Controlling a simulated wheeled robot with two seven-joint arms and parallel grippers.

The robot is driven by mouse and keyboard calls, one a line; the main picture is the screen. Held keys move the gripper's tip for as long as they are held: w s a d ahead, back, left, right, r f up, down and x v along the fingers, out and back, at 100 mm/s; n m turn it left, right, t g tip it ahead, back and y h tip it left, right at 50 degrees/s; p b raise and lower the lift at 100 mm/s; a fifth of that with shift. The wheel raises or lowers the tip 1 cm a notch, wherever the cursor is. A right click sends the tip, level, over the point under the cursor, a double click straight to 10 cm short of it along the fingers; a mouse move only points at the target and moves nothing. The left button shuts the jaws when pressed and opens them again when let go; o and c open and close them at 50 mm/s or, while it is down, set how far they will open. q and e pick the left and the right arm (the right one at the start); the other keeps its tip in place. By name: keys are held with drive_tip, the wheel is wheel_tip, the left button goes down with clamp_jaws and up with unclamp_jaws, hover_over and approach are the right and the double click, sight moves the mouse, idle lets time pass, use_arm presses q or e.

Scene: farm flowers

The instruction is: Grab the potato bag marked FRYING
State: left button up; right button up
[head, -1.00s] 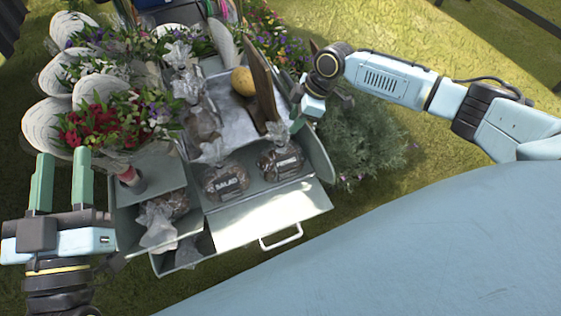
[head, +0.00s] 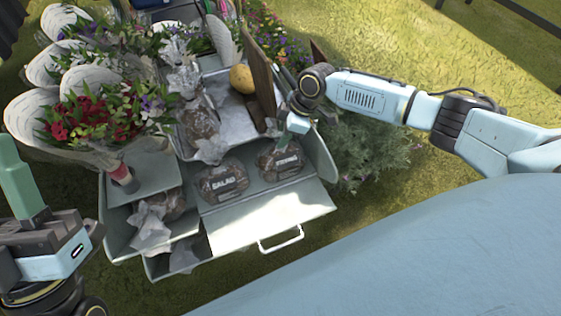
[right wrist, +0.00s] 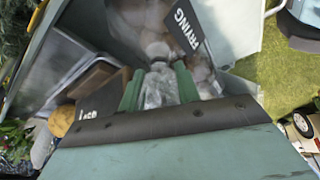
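The potato bag marked FRYING (head: 281,160) lies in the open tray of the metal stand, at its right end. In the right wrist view its black FRYING label (right wrist: 182,25) is close ahead, and its clear plastic neck (right wrist: 158,85) sits between my right gripper's fingers. My right gripper (right wrist: 157,88) has its two green fingers apart on either side of that neck; I see no firm squeeze. My left gripper (head: 20,180) is at the left edge, with only one finger clearly showing.
A bag marked SALAD (head: 223,182) lies left of the FRYING bag. Other bags (head: 160,208) sit in lower compartments. A dark board (head: 261,75) and a loose potato (head: 242,78) are behind. Flower bouquets (head: 95,120) crowd the left. An open flap (head: 268,217) with a handle is in front.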

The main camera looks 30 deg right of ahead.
drive_tip(key=shift+a+f, duration=0.1)
drive_tip(key=shift+f, duration=0.15)
clamp_jaws()
idle(1.3)
drive_tip(key=shift+w+r, duration=0.1)
